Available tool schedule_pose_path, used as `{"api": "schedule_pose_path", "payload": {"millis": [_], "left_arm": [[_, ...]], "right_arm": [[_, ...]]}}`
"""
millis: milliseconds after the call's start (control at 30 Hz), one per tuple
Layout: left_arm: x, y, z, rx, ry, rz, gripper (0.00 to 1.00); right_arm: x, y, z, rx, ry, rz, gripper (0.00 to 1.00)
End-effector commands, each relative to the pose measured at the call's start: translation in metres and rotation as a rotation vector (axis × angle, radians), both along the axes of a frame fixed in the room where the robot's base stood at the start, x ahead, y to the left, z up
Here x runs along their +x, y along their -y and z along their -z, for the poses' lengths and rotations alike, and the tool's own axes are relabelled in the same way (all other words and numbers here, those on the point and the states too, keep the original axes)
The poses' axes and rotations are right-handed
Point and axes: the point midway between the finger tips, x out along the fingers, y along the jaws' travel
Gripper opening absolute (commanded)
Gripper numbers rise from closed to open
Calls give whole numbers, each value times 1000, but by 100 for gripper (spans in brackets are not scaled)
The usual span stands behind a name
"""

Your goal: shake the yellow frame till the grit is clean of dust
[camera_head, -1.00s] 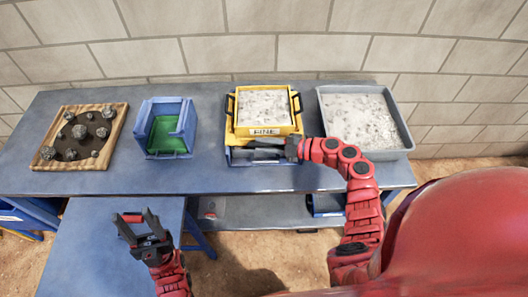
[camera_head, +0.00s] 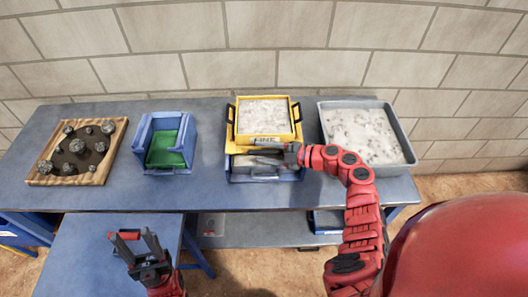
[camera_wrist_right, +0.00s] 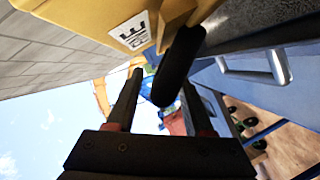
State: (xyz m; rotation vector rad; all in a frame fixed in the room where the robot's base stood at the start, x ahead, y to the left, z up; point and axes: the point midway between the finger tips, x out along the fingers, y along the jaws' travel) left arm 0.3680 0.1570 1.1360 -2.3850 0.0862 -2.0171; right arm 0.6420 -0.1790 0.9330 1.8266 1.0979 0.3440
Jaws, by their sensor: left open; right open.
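The yellow frame (camera_head: 238,138), marked FINE, holds pale grey grit (camera_head: 264,115) and sits on a blue base (camera_head: 236,177) on the bench. It has black side handles. My right gripper (camera_head: 264,158) is open at the frame's front edge, above the base. In the right wrist view the yellow frame (camera_wrist_right: 90,18) is close above, and a dark, rounded handle (camera_wrist_right: 180,65) shows between the spread fingers (camera_wrist_right: 157,90); I cannot tell if they touch it. My left gripper (camera_head: 134,236) is open and empty above the lower table at the front left.
A grey tray (camera_head: 411,155) of pale grit stands right of the frame. A blue bin (camera_head: 168,172) with a green inside stands to the left. A wooden tray (camera_head: 60,181) with several dark stones is at the far left. The wall is close behind the bench.

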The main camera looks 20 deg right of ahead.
Motion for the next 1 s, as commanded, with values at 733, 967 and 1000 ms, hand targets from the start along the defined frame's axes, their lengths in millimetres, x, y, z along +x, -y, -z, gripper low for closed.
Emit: {"api": "schedule_pose_path", "payload": {"millis": [733,967,1000], "left_arm": [[0,0,44,0,0,0,52],[0,0,47,0,0,0,52],[0,0,47,0,0,0,52]], "right_arm": [[-85,124,-29,-2,0,5,52],[-96,139,-36,0,-1,3,52],[-97,140,-36,0,-1,3,52]]}}
